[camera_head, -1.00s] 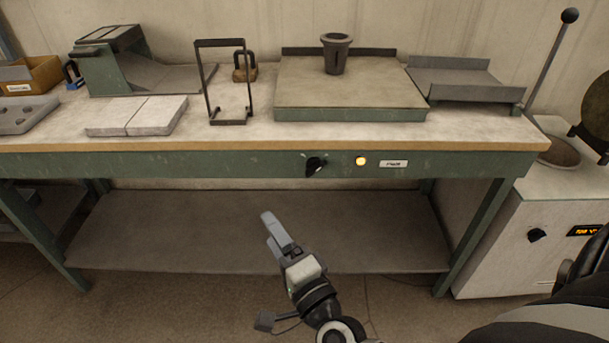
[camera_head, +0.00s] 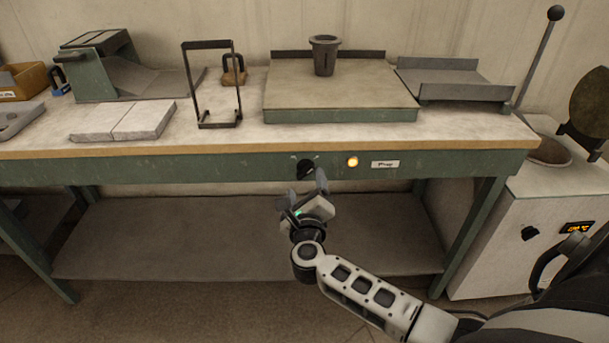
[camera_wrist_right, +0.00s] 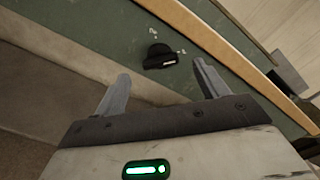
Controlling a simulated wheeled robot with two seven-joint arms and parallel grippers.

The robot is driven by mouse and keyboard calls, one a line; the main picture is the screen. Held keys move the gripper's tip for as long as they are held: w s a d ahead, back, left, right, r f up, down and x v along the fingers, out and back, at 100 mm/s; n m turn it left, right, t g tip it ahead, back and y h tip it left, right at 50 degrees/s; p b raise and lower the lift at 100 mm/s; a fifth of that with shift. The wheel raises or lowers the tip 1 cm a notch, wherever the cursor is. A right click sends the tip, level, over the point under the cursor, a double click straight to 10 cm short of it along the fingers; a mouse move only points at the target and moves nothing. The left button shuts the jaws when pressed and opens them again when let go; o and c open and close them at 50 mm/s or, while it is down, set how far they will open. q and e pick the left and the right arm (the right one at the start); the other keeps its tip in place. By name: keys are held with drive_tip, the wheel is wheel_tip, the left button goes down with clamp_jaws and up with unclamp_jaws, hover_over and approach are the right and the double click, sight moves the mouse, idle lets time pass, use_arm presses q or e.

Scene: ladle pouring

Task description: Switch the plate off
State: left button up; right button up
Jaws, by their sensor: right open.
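The plate (camera_head: 340,112) is a flat slab on a green base, set on the workbench, with a dark crucible-like cup (camera_head: 325,55) standing on it. Its black knob (camera_head: 305,168) is on the green front rail under the bench edge. A lit amber lamp (camera_head: 352,162) and a small white label (camera_head: 385,164) are to the right of the knob. My right gripper (camera_head: 306,187) is open just below and in front of the knob. In the right wrist view the knob (camera_wrist_right: 160,57) lies beyond the two spread fingertips (camera_wrist_right: 162,82), apart from them. My left gripper is out of view.
A black wire frame (camera_head: 212,85), pale slabs (camera_head: 122,120) and a green stand (camera_head: 95,72) are on the bench's left part. A grey tray (camera_head: 455,80) is right of the plate. A white cabinet (camera_head: 505,235) stands at the right. The lower shelf (camera_head: 190,240) is bare.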

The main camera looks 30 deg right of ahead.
sight(304, 173)
drive_tip(key=x, duration=0.4)
drive_tip(key=shift+w+d, duration=0.1)
drive_tip(key=shift+w, duration=0.3)
drive_tip(key=c, duration=1)
